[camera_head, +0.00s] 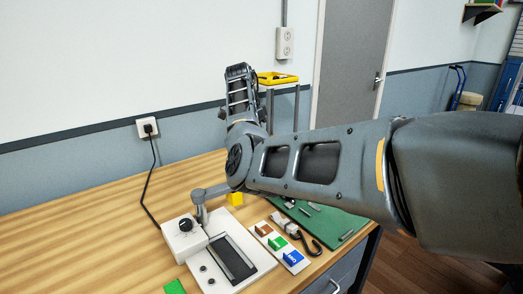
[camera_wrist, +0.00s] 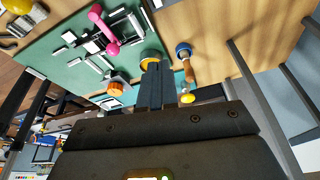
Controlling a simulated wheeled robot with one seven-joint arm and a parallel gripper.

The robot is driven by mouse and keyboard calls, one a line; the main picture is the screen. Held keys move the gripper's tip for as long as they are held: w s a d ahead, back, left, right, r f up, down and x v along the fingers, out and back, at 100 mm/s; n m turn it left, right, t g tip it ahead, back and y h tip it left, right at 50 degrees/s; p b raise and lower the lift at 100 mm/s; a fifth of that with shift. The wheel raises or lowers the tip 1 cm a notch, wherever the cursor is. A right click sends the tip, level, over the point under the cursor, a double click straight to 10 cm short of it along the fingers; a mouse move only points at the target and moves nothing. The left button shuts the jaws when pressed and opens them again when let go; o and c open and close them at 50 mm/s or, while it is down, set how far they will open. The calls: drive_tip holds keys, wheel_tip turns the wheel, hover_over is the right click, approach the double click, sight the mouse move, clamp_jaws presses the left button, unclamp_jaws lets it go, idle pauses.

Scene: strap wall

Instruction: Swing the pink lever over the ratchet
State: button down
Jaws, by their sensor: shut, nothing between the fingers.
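The pink lever (camera_wrist: 103,28) shows in the wrist view at the upper left, on a green panel (camera_wrist: 75,62). It is a bent bar with a rounded knob at each visible end. Metal and white pieces (camera_wrist: 92,43) lie around and under it; I cannot tell which part is the ratchet. My gripper (camera_wrist: 155,72) is shut and empty. Its fingers are to the right of the lever and below it in the picture, apart from it. In the head view my arm blocks the gripper, and the pink lever is not visible.
Near my fingertips in the wrist view are an orange-yellow round piece (camera_wrist: 149,57), an orange knob (camera_wrist: 115,89) and a blue-topped wooden handle (camera_wrist: 184,54). The head view shows a wooden bench (camera_head: 70,235) with a white device (camera_head: 184,240), a colored-block strip (camera_head: 279,246) and a green mat (camera_head: 340,222).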

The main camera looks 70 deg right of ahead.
drive_tip(key=shift+w+d+r, duration=0.1)
drive_tip(key=shift+w+r, duration=0.15)
drive_tip(key=shift+r, duration=0.65)
